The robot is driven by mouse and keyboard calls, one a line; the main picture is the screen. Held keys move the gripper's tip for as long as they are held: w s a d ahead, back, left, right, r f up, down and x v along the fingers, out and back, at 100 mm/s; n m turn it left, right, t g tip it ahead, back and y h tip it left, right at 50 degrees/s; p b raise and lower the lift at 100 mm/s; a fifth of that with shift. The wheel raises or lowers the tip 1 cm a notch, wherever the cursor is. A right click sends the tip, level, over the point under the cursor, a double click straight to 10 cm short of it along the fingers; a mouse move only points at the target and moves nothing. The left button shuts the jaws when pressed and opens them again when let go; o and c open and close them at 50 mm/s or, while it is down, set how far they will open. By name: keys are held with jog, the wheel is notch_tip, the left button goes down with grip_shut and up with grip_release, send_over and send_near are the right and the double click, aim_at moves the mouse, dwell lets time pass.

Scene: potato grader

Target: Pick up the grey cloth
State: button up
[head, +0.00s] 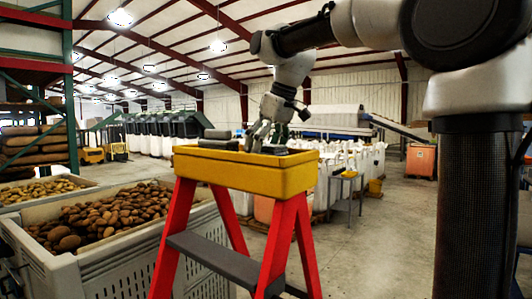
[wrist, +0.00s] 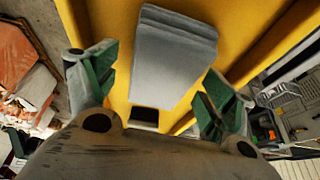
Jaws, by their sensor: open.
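A folded grey cloth (wrist: 175,55) lies in the yellow tray (wrist: 112,18), in the upper middle of the wrist view. My gripper (wrist: 160,88) is open, with its green-padded fingers apart on either side of the cloth's near end. I cannot tell whether the fingers touch it. In the head view my gripper (head: 257,138) points down over the yellow tray (head: 240,176), which sits on top of a red stepladder (head: 287,235). Grey items show above the tray's rim on both sides of the gripper; I cannot tell which is the cloth.
A large bin of potatoes (head: 105,215) stands left of the ladder, with another potato bin (head: 40,190) behind it. White bulk bags (head: 365,160) and a small metal table (head: 347,178) are behind to the right. The floor at right is clear.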

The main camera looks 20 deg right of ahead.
jog(key=shift+f, duration=0.25)
dwell(0.3)
jog(key=shift+s, duration=0.1)
jog(key=c, duration=1.1)
